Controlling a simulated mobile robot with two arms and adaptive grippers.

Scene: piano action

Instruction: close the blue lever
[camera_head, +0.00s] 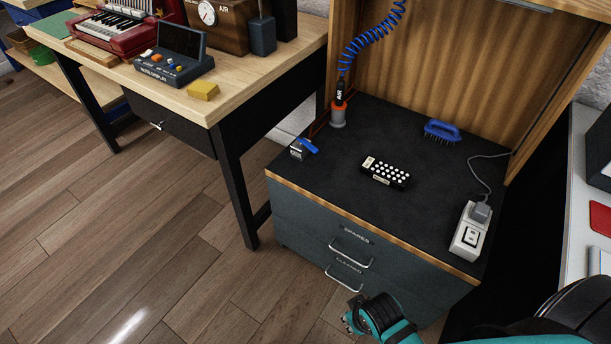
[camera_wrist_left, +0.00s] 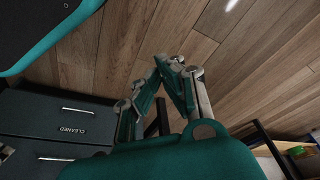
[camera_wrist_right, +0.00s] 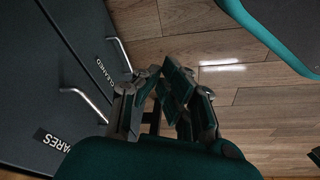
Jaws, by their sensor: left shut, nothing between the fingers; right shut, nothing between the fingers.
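The blue lever (camera_head: 308,146) sits on top of a small grey block (camera_head: 298,151) at the left front corner of the dark cabinet top. The lever points out to the right of the block, level or nearly so. One of my grippers, likely the right (camera_head: 353,318), shows at the bottom edge, low in front of the drawers and well away from the lever. In the right wrist view my right gripper (camera_wrist_right: 172,80) is shut and empty beside the drawer fronts. In the left wrist view my left gripper (camera_wrist_left: 172,68) is shut and empty over the floor. Neither wrist view shows the lever.
The cabinet top (camera_head: 330,180) also bears a black block with white dots (camera_head: 386,173), a blue brush (camera_head: 441,131), an air nozzle in a holder (camera_head: 338,115) and a power strip (camera_head: 468,232). A wooden workbench (camera_head: 230,90) stands at left. Drawer handles (camera_head: 351,253) stick out in front.

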